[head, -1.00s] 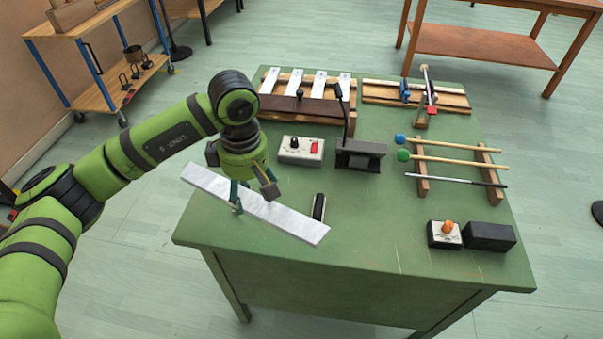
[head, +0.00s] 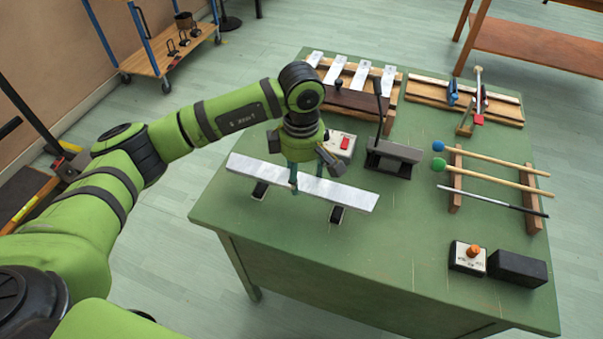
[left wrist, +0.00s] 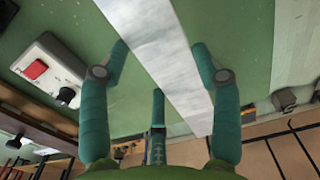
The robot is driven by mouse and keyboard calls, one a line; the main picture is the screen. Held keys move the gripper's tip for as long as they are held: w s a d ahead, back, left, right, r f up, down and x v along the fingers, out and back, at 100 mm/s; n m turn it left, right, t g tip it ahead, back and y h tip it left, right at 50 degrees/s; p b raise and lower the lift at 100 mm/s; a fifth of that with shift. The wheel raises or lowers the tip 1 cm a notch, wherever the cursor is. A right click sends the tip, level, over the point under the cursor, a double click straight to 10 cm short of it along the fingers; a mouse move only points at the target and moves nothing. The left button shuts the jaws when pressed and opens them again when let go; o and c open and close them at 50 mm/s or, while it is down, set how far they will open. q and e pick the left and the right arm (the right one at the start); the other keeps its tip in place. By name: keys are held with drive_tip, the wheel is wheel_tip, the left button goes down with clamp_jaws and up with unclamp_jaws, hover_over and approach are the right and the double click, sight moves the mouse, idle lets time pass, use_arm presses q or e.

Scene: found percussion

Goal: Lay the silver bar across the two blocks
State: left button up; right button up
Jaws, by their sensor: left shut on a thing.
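The silver bar (head: 345,192) is a long flat light plate held level over the front left of the green table. My left gripper (head: 303,174) is shut on it near its middle, from above. In the left wrist view the bar (left wrist: 165,45) runs between the teal fingers of the gripper (left wrist: 160,62). My right gripper is out of view.
A white control box (head: 340,143) with a red button stands just behind the bar, also in the left wrist view (left wrist: 50,72). A dark stand (head: 394,158) is to its right. Mallets (head: 495,172) lie on a rack farther right.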

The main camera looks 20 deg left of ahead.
use_arm(q)
drive_tip(key=shift+w+f, duration=0.1)
drive_tip(key=shift+f, duration=0.65)
drive_tip(key=shift+f, duration=0.1)
drive_tip(key=shift+f+b, duration=0.55)
drive_tip(key=shift+b, duration=0.15)
drive_tip(key=o, duration=1.7)
